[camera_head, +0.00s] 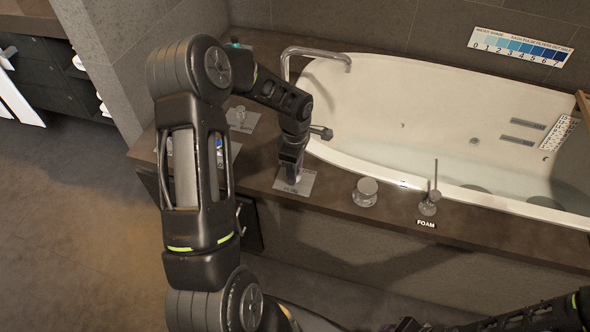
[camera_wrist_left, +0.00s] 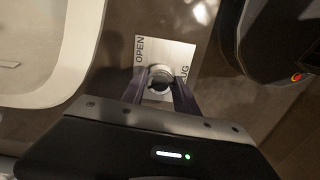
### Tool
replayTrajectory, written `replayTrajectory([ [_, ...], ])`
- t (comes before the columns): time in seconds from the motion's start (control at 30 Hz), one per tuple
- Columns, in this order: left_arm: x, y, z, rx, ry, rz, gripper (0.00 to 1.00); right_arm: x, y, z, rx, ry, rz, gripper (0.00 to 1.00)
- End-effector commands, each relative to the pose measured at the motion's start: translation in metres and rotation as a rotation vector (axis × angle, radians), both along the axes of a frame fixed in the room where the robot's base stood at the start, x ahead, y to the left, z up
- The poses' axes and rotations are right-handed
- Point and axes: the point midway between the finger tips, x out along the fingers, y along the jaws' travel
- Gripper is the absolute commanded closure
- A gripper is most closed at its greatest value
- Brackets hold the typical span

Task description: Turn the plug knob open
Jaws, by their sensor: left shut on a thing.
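The plug knob (camera_wrist_left: 159,78) is a small round metal knob on a light plate (camera_wrist_left: 180,54) in the left wrist view. The plate carries the word OPEN and a partly covered word ending in UG. My left gripper (camera_wrist_left: 160,88) is shut on the knob from both sides. In the head view the same gripper (camera_head: 291,172) points down at the plate (camera_head: 303,184) on the brown tub ledge, and the knob itself is mostly hidden. My right arm shows only in part at the lower right, and its gripper cannot be made out.
The white bathtub (camera_head: 350,85) holds clear water behind the ledge (camera_head: 330,200). A round metal knob (camera_head: 365,192) and a lever marked FOAM (camera_head: 429,203) stand right of my left gripper. A tap (camera_head: 318,54) rises behind it. Another plate with a knob (camera_head: 241,117) lies to the left.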

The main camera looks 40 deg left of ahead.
Motion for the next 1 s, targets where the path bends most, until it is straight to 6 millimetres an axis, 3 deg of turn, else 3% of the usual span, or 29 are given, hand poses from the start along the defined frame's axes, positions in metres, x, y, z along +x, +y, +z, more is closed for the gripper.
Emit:
replayTrajectory([
  [1.0,0.001,0.0,0.0,0.001,-0.002,-0.935,1.0,0.0,0.0,-0.017,0.0,0.0,0.0,0.64],
])
